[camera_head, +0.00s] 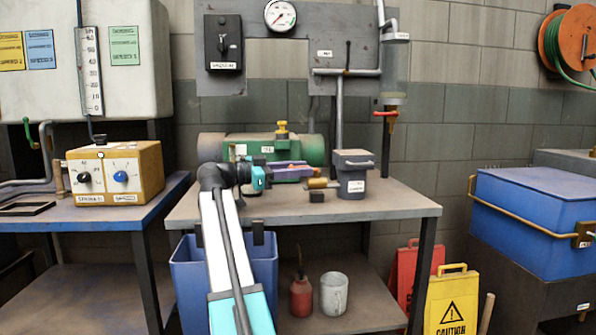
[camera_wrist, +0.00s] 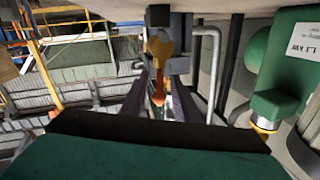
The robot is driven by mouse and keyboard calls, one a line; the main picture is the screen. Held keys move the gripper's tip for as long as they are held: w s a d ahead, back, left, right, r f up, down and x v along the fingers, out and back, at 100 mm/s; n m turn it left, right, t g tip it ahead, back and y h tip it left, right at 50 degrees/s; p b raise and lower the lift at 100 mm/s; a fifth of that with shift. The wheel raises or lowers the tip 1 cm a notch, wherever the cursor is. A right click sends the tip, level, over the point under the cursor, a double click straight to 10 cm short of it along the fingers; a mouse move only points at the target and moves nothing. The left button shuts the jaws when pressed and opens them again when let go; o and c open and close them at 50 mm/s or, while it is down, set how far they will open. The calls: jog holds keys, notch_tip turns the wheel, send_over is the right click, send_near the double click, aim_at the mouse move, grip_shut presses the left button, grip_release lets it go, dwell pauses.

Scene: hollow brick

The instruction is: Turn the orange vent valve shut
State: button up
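The orange vent valve (camera_head: 318,183) sits on the left side of a small grey box (camera_head: 355,185) on the middle bench. In the wrist view the valve has a yellow body (camera_wrist: 160,48) and an orange lever (camera_wrist: 158,90) pointing toward the camera. My gripper (camera_head: 300,170) reaches in from the left, close to the valve. In the wrist view its two dark fingers (camera_wrist: 162,85) stand apart, one on each side of the lever. I cannot tell whether either finger touches it. The fingertips are partly hidden against the dark box.
A green pump (camera_head: 262,148) stands just behind my gripper; its green casing also shows in the wrist view (camera_wrist: 280,85). A pipe with a red handle (camera_head: 385,114) hangs at the back right. The bench's right front (camera_head: 400,203) is clear.

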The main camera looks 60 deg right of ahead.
jog(key=shift+a, duration=0.1)
jog(key=shift+w+a+r+p, duration=0.1)
jog(key=shift+w+a+p, duration=0.2)
jog(key=shift+w+a, duration=0.1)
jog(key=p+v, duration=0.4)
jog(key=v, duration=0.8)
jog(key=shift+w+a, duration=0.15)
jog(key=shift+a, duration=0.1)
